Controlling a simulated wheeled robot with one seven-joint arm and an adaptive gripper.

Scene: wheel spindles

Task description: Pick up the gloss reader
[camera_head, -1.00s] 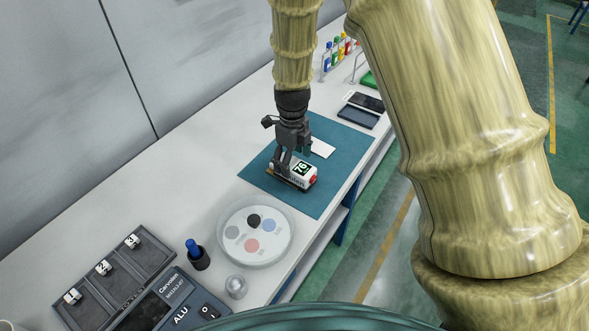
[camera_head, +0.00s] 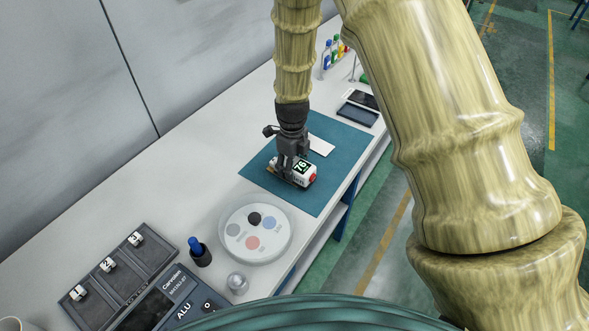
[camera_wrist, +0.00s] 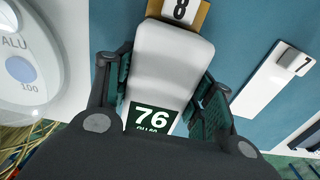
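The gloss reader (camera_head: 304,174) is a white block with a dark "76" display and a red end. It rests on the teal mat (camera_head: 334,185). In the wrist view the reader (camera_wrist: 172,65) lies between the two fingers, its display towards the palm. My gripper (camera_head: 287,172) is down over the reader's left part in the head view. In the wrist view my gripper (camera_wrist: 165,92) has its green-padded fingers apart, one on each side of the reader. No firm contact of the pads is visible. The reader's far end sits by a tan block marked 8.
A white card marked 7 (camera_wrist: 272,80) lies beside the reader. A round dish with coloured discs (camera_head: 257,253) is near the mat's front.

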